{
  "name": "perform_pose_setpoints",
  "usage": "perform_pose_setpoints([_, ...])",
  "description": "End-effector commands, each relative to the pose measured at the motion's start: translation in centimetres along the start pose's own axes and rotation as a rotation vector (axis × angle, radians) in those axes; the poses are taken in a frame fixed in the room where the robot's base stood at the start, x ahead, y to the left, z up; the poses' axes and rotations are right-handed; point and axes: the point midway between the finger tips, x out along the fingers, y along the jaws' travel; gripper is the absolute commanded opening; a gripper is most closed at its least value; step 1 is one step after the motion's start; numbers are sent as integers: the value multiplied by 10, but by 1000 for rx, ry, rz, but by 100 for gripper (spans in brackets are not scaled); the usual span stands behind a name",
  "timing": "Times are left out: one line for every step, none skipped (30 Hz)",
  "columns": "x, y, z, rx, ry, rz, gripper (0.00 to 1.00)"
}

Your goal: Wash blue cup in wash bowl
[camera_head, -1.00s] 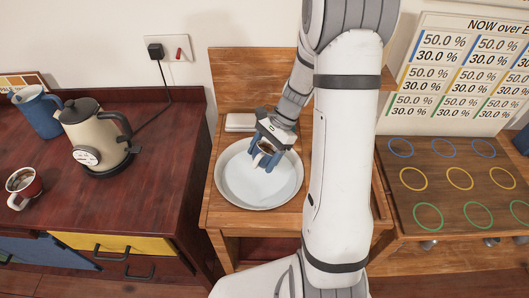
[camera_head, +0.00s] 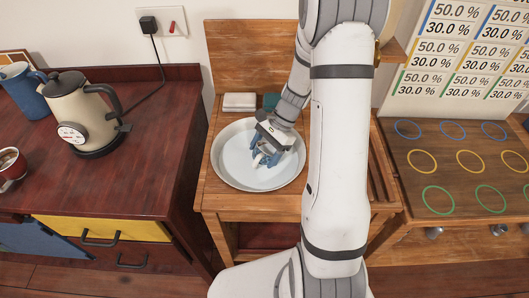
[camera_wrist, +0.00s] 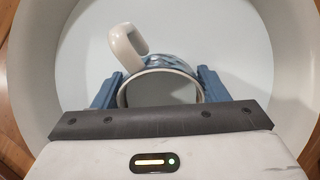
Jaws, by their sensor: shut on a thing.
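The blue cup (camera_wrist: 178,62) lies between the two blue fingers of my gripper (camera_wrist: 160,88) in the wrist view. Its pale handle (camera_wrist: 124,46) points to the upper left, and its round rim faces the wrist camera. My gripper (camera_head: 266,154) is shut on the cup and is inside the round white wash bowl (camera_head: 223,168) in the head view. There the fingers mostly hide the cup. The bowl's wall also surrounds the cup in the wrist view (camera_wrist: 35,70). I cannot tell whether the cup touches the bowl's bottom.
The bowl stands on a wooden stand (camera_head: 235,202). A white block (camera_head: 240,101) and a green block (camera_head: 271,101) lie behind it. A kettle (camera_head: 85,110), a blue jug (camera_head: 22,88) and a red mug (camera_head: 11,165) stand on the left counter. Colored rings (camera_head: 438,199) mark the right counter.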

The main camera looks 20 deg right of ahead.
Motion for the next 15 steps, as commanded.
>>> perform_pose_setpoints([2,0,-1,0,0,0,40])
perform_pose_setpoints([2,0,-1,0,0,0,40])
perform_pose_setpoints([2,0,-1,0,0,0,40])
perform_pose_setpoints([2,0,-1,0,0,0,40])
perform_pose_setpoints([2,0,-1,0,0,0,40])
perform_pose_setpoints([2,0,-1,0,0,0,40])
perform_pose_setpoints([2,0,-1,0,0,0,40])
perform_pose_setpoints([2,0,-1,0,0,0,40])
perform_pose_setpoints([2,0,-1,0,0,0,40])
perform_pose_setpoints([2,0,-1,0,0,0,40])
perform_pose_setpoints([2,0,0,-1,0,0,40])
perform_pose_setpoints([2,-1,0,-1,0,1,40])
perform_pose_setpoints([2,-1,1,-1,0,1,40])
perform_pose_setpoints([3,-2,2,-1,0,1,40])
perform_pose_setpoints([4,-4,3,-2,0,1,40])
